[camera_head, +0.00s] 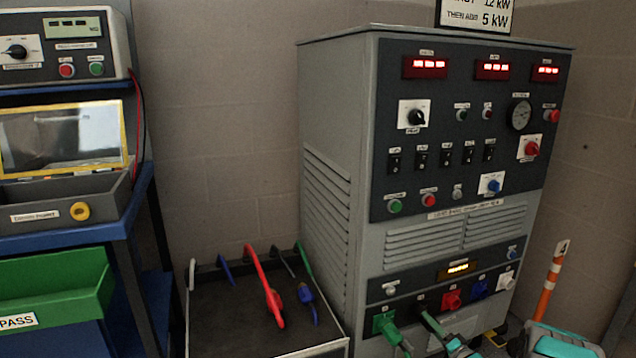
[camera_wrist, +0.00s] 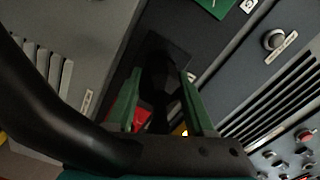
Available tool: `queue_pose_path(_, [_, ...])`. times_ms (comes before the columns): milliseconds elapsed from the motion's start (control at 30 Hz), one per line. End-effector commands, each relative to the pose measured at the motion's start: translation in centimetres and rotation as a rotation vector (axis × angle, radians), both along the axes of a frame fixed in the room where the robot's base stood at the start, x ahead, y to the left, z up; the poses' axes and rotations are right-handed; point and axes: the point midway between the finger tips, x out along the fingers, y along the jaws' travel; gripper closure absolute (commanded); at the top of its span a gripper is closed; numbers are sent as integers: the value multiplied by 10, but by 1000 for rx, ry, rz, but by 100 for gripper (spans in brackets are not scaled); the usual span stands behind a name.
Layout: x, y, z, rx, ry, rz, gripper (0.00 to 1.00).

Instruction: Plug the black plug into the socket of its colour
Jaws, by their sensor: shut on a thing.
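My gripper (camera_wrist: 162,108) is shut on the black plug (camera_wrist: 158,82), which sits between its two green fingers in the wrist view. The plug's front end is at the dark square black socket (camera_wrist: 168,48). I cannot tell how deep it sits. A thick black cable (camera_wrist: 45,105) curves away on the left. In the head view the black plug (camera_head: 433,323) points at the cabinet's lower socket row, between the green socket (camera_head: 383,322) and the red socket (camera_head: 451,300). The black socket is mostly hidden there.
The blue socket (camera_head: 479,288) and white socket (camera_head: 505,281) continue the row on the grey cabinet (camera_head: 325,215). A dark-topped cart (camera_head: 225,325) on the left holds a red plug (camera_head: 274,302) and a blue plug (camera_head: 306,292). An orange-striped post (camera_head: 549,285) stands at right.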

Motion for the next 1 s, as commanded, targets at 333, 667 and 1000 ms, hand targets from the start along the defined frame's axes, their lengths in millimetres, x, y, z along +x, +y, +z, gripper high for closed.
queue_pose_path(333, [0, 0, 0, -3, -1, 0, 20])
queue_pose_path(667, [0, 0, 0, -3, -1, 0, 11])
queue_pose_path(1000, [-17, -6, -1, -2, 0, -1, 11])
